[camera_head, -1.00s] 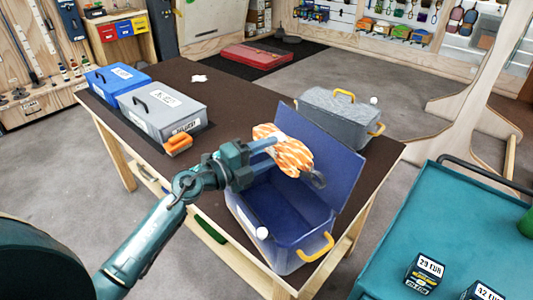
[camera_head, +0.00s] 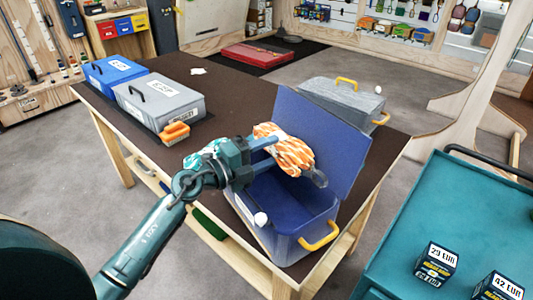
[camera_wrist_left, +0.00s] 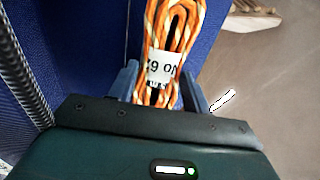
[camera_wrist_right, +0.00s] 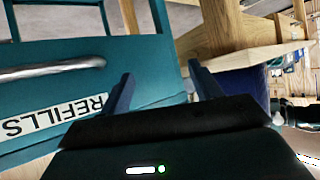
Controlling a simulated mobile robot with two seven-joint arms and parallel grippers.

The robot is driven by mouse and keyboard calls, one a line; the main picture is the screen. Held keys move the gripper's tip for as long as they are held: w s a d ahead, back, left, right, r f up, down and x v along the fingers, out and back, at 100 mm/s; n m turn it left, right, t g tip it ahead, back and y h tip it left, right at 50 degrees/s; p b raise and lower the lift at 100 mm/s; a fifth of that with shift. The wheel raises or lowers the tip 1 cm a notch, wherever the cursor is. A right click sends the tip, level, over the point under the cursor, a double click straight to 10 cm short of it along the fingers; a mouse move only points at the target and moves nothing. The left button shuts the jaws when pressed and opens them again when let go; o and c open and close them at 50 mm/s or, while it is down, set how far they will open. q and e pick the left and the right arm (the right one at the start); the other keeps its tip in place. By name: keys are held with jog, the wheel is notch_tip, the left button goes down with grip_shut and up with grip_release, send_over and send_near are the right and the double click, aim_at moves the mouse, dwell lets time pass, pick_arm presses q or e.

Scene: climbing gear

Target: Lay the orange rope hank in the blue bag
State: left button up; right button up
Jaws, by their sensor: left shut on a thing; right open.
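The orange and white rope hank (camera_head: 285,152) hangs in my left gripper (camera_head: 293,162), above the open blue bag. In the left wrist view, the hank (camera_wrist_left: 178,25) with its white paper band lies between the two fingers (camera_wrist_left: 160,88). The blue bag (camera_head: 288,212) stands at the table's front right corner, its lid (camera_head: 330,135) raised behind the hank and its yellow handle facing front right. Part of its opening is hidden by the gripper. My right gripper (camera_wrist_right: 162,88) shows only in the right wrist view, open and empty, before a teal front marked REFILLS.
A grey bag (camera_head: 342,100) stands behind the raised lid. A blue case (camera_head: 115,72), a grey case (camera_head: 160,102) and an orange item (camera_head: 175,133) are at the table's left. A teal-white item (camera_head: 203,158) is partly hidden by my arm. A teal cart (camera_head: 460,205) stands right.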

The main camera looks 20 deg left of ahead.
pick_arm(q)
jog(key=shift+r, duration=0.1)
jog(key=o, duration=1.3)
jog(key=shift+o, duration=0.2)
pick_arm(e)
jog(key=shift+r, duration=0.1)
pick_arm(q)
jog(key=shift+r, duration=0.25)
notch_tip(320, 180, up, 9)
jog(key=p, duration=0.4)
jog(key=shift+r, duration=0.2)
pick_arm(e)
jog(key=shift+s+d+r+m+g+h, duration=0.1)
jog(key=shift+d+r+m+g+h, duration=0.1)
jog(key=shift+d, duration=0.25)
jog(key=shift+s+d+r+m+g+h, duration=0.1)
jog(key=shift+d+g+h, duration=0.1)
jog(key=shift+d, duration=0.2)
jog(key=shift+a, duration=0.1)
